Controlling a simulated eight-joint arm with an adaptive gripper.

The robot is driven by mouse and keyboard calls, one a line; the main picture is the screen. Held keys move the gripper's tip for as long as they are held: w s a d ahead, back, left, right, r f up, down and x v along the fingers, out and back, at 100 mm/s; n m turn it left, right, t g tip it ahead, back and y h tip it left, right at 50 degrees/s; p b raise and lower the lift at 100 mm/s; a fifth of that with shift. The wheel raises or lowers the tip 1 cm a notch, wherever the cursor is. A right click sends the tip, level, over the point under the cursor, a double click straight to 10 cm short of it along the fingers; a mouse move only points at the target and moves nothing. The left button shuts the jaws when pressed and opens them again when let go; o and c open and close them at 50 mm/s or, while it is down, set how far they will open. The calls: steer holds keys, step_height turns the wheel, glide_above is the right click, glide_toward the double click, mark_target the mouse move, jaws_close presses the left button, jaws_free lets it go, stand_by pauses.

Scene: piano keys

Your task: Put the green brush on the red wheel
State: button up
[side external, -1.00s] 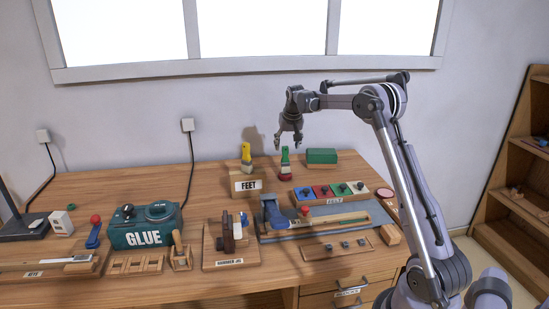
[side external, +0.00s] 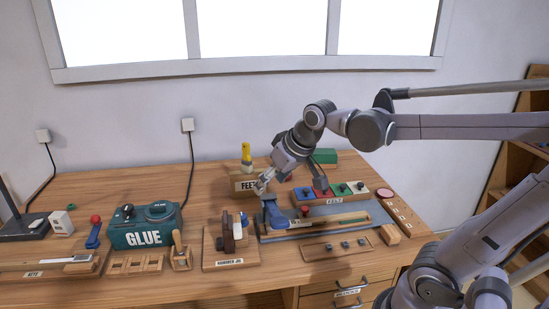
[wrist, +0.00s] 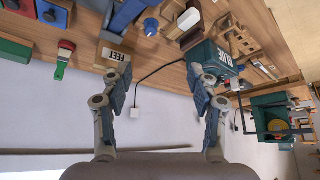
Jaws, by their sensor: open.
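The green brush (wrist: 60,70), with a green handle and red lower part, shows in the wrist view, left of my gripper's fingers. In the side view my wrist covers most of it; only a bit of red (side external: 290,178) shows there. A flat red disc (side external: 384,194), likely the red wheel, lies on the table right of the felt tray. I do not see it in the wrist view. My gripper (side external: 265,187) is open and empty, pointing down-left in front of the FEET box, above the blue tool. Its spread fingers show in the wrist view (wrist: 157,78).
The FEET box (side external: 240,184) has a yellow brush (side external: 246,155) standing at it. A green block (side external: 324,157) stands at the back. The felt tray (side external: 365,197), blue tool (side external: 272,212) and GLUE machine (side external: 145,226) crowd the table. The back left table is clear.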

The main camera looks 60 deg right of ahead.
steer(key=s+a+f+n+y, duration=0.1)
steer(key=s+a+f+n, duration=0.1)
steer(key=s+a+f, duration=0.3)
steer(key=s, duration=0.2)
steer(key=shift+s+a+t, duration=0.3)
steer(key=shift+s, duration=0.05)
stand_by(0.9)
